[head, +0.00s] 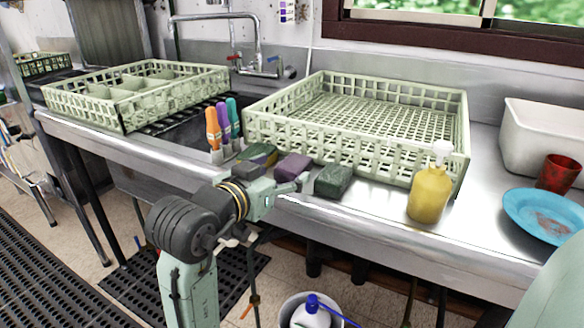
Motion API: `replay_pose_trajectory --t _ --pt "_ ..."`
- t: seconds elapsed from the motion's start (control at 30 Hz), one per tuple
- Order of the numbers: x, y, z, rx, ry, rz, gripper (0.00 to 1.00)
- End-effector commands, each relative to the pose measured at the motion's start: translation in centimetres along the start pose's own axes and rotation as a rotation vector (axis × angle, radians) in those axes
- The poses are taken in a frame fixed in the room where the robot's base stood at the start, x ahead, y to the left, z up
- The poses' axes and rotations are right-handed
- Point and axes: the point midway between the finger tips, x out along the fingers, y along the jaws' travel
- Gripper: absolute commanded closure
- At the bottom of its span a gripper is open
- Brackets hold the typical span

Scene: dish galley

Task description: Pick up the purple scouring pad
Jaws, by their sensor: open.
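The purple scouring pad (293,167) lies on the steel counter near its front edge, in front of the large green rack. A dark green pad (333,181) lies just to its right, and a yellow and dark green sponge (258,155) lies to its left. My gripper (301,184) is at the counter's front edge, close to the near side of the purple pad, with its fingers small in the picture. It is open and holds nothing that I can see. My arm hides part of the counter edge below the pads.
A green rack (458,165) stands behind the pads. A yellow soap bottle (429,193) stands to the right, with a blue plate (530,205), a red cup (558,173) and a white tub (540,135) beyond it. Orange, purple and teal-handled brushes (213,130) stand upright at the left.

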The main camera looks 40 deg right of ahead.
Motion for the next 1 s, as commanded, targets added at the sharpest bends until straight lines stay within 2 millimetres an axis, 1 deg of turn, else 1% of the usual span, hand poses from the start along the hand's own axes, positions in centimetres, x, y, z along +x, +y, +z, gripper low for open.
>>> replay_pose_trajectory --t 0.03,0.1,0.27,0.5,0.6,0.87,1.0 --pt "0.8 0.0 -0.1 -0.001 -0.001 0.002 0.30" --pt "1.5 0.0 0.0 -0.001 -0.001 0.000 0.30" --pt "2.6 -0.1 -0.1 -0.002 0.001 -0.001 0.30" --pt "6.1 -0.5 -0.1 -0.001 0.000 -0.001 0.30" --pt "6.9 -0.5 -0.1 -0.001 0.002 -0.004 0.30" --pt "7.2 -0.6 0.0 0.000 0.003 -0.005 0.30" --pt "7.2 -0.6 0.0 0.000 0.003 -0.005 0.39"
